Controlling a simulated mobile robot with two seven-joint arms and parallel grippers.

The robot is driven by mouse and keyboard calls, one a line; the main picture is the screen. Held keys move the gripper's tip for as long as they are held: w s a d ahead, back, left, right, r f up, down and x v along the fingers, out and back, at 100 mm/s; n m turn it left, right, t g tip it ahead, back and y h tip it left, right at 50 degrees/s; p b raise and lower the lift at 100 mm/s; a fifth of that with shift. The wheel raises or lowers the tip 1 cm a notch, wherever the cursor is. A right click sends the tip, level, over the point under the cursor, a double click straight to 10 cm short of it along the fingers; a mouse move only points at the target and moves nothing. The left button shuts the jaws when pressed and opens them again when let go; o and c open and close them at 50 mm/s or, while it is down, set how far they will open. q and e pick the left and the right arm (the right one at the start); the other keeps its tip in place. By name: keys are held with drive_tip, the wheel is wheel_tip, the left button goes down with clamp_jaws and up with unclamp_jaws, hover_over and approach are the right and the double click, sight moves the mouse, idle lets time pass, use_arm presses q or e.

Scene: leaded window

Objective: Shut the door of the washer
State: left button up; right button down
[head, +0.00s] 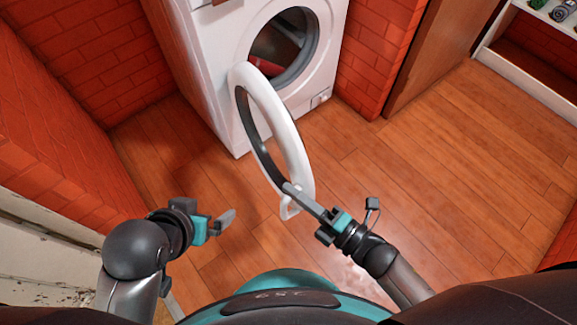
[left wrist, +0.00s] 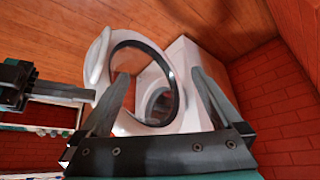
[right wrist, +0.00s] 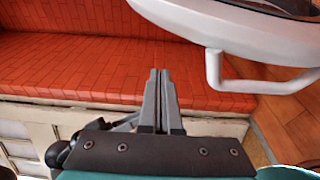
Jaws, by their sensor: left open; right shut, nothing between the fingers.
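The white washer (head: 215,60) stands at the top of the head view. Its round door (head: 297,150) is swung wide open toward me, a white ring with a dark inner rim. The drum opening (head: 283,45) shows something red inside. The door handle (right wrist: 214,72) is a white bar on the door's edge. My right gripper (head: 290,188) is shut and empty, its fingertips at the door's near edge close to the handle; touching or not, I cannot tell. My left gripper (head: 226,222) is open and empty, left of the door. The door (left wrist: 98,55) also shows beyond its fingers.
Red brick walls (head: 75,45) stand left and behind the washer. A brown wooden panel (head: 440,55) and a white shelf (head: 525,80) with small items are at the right. The wooden floor (head: 450,150) right of the door is clear.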

sight(290, 168)
drive_tip(key=b+x, duration=0.2)
drive_tip(key=x, duration=0.4)
use_arm(q)
drive_tip(key=w+d+t+h, duration=0.3)
drive_tip(key=w+d+t, duration=0.1)
drive_tip(key=d, duration=0.2)
drive_tip(key=shift+w+t+b, duration=0.15)
drive_tip(key=shift+t+b, duration=0.25)
use_arm(e)
drive_tip(key=shift+w+d, duration=0.5)
drive_tip(key=shift+d, duration=0.35)
drive_tip(key=shift+w+d, duration=0.45)
drive_tip(key=shift+d, duration=0.4)
use_arm(q)
drive_tip(key=shift+d, duration=0.1)
use_arm(e)
drive_tip(key=shift+d, duration=0.1)
